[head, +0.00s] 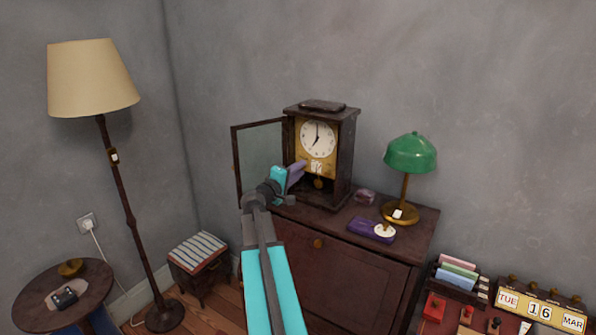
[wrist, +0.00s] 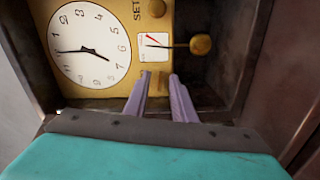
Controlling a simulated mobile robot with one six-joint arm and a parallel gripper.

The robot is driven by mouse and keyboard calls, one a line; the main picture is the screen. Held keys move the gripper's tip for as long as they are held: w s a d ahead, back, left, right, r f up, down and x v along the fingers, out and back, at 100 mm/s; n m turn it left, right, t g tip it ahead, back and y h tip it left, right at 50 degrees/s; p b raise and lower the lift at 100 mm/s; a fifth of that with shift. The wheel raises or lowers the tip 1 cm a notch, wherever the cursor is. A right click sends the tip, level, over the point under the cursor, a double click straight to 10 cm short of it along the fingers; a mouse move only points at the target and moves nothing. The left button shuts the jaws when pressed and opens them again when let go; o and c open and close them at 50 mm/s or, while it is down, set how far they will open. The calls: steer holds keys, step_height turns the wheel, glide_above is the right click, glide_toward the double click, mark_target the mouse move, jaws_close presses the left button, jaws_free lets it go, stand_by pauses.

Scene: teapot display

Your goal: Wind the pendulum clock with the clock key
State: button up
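The pendulum clock (head: 348,155) stands upright on a dark wooden cabinet, its glass door (head: 262,158) swung open to the left. Its white dial (head: 317,138) and brass plate face out; the dial (wrist: 88,45) shows turned sideways in the wrist view. There, a small gauge (wrist: 152,43) with a needle, a round knob by the word SET and the pendulum bob (wrist: 201,45) also show. My gripper (head: 300,168) is at the clock's lower left front. In the wrist view its purple fingers (wrist: 159,76) are apart, with the brass plate between them. I cannot make out the clock key.
A green lamp (head: 410,155) stands right of the clock. A purple item (head: 365,231) with a white disc lies on the cabinet (head: 345,275) before it. A floor lamp (head: 92,78), a striped stool (head: 198,250) and a round table are at left. Blocks and a calendar (head: 541,309) are at lower right.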

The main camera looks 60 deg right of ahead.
jaws_close()
steer(key=shift+f+m+b, duration=0.2)
steer(key=shift+m+b, duration=0.3)
steer(key=shift+b, duration=0.9)
steer(key=m+b, duration=0.1)
steer(key=b, duration=0.3)
steer(key=shift+f+m+b, duration=0.1)
steer(key=shift+m+b, duration=0.2)
steer(key=m+b, duration=0.1)
steer(key=b, duration=0.1)
steer(key=shift+b, duration=0.4)
steer(key=shift+w+r+m+b, duration=0.1)
steer(key=shift+m+b, duration=2.65)
steer(key=shift+b, duration=2.15)
steer(key=shift+w+r+m+b, duration=0.1)
steer(key=shift+m+b, duration=2.6)
steer(key=shift+b, duration=2.2)
steer(key=shift+w+r+m+b, duration=0.1)
steer(key=shift+m+b, duration=2.65)
steer(key=shift+b, duration=2.15)
